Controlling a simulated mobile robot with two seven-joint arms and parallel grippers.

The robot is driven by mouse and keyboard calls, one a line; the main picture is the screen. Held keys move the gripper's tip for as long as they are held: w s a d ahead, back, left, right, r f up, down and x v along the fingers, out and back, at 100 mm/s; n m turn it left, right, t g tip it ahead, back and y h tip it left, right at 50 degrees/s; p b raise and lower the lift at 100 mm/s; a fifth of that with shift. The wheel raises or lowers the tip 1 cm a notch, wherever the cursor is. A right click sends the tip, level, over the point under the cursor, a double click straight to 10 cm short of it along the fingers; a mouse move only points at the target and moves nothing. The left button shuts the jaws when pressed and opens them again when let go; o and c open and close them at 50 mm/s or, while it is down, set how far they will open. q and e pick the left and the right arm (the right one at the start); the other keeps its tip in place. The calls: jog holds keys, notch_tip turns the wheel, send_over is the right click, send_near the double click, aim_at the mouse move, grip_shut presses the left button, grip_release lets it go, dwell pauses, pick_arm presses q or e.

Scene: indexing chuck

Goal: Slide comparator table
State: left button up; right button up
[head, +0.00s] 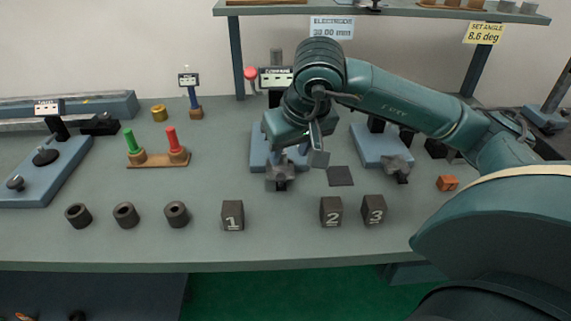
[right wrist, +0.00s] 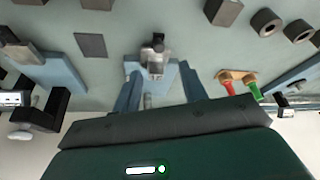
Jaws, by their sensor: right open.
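A blue-based fixture (head: 258,150) stands at the middle of the bench, with a grey lobed knob (head: 280,174) at its front and a display (head: 275,78) behind. I cannot tell for certain which part is the comparator table. My right gripper (head: 312,150) hangs over the right side of this fixture and hides part of it. In the right wrist view its two fingers (right wrist: 161,90) are apart, with the blue base (right wrist: 134,68) and knob (right wrist: 154,60) showing between and beyond them. Nothing is held. My left gripper is out of view.
Numbered dark blocks (head: 332,211) and black rings (head: 126,214) line the bench front. A stand with green and red pegs (head: 158,160) is left. A second blue fixture (head: 372,150) and a dark square pad (head: 340,176) are right. A shelf (head: 400,9) spans above.

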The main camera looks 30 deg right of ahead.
jog(key=shift+v, duration=1.8)
